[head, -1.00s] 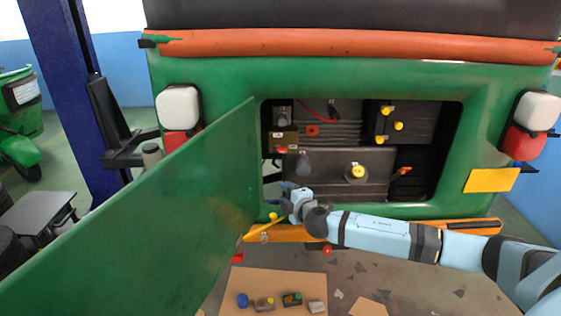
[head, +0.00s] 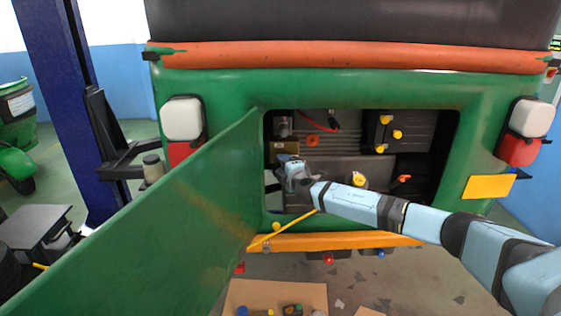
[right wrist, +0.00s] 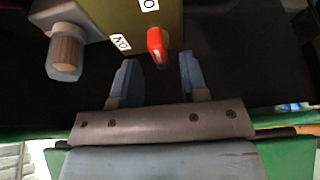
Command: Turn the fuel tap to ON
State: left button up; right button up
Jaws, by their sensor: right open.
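The fuel tap shows in the right wrist view as a red lever (right wrist: 157,46) on a brass-coloured plate (right wrist: 178,20) with small white labels. One label (right wrist: 121,43) appears to read ON. In the head view the brass plate (head: 286,147) is at the left inside the engine bay, and my right gripper hides most of the lever. My right gripper (right wrist: 160,72) is open, its two blue fingers apart and empty. In the head view my right gripper (head: 290,164) is inside the bay opening. My left gripper is not in view.
The open green door (head: 170,220) stands left of the bay. A clear bowl with a brown filter (right wrist: 66,52) is left of the plate. Yellow caps (head: 358,180) and an orange-red part (head: 403,178) lie to the right. A cardboard sheet (head: 260,292) with small parts lies below.

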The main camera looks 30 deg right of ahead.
jog(key=shift+w+d, duration=0.2)
jog(key=shift+w, duration=1.1)
